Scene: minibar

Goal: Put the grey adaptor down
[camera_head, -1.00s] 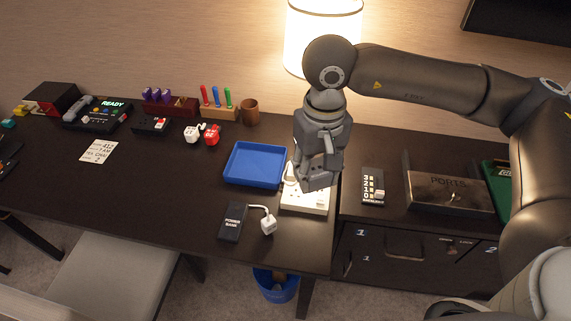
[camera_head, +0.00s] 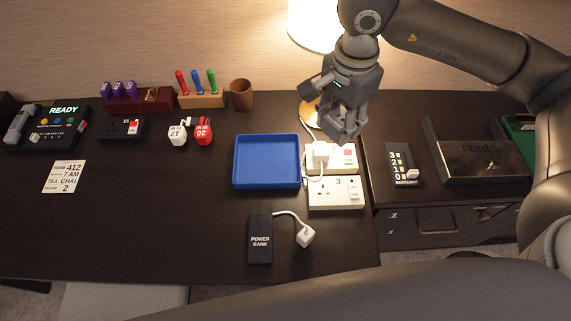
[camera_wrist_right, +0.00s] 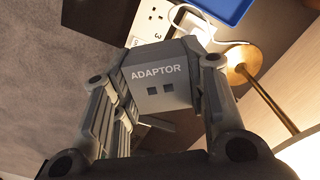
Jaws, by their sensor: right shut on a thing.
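The grey adaptor (camera_wrist_right: 157,78), a box marked ADAPTOR with two small dark slots, is held between the fingers of my right gripper (camera_wrist_right: 160,105) in the wrist view. In the head view my right gripper (camera_head: 343,122) is above the back of the white socket strips and hides most of the adaptor. The front strip (camera_head: 337,203), marked 3, has visible socket holes and a switch. The back strip (camera_head: 344,158) has a white plug (camera_head: 319,153) with a cable in it. My left gripper is not in view.
An empty blue tray (camera_head: 267,184) lies left of the strips. A power bank (camera_head: 260,240) with a white plug (camera_head: 305,236) lies in front. A brass lamp stand (camera_head: 309,115) is close behind the gripper. The desk left of the power bank is bare.

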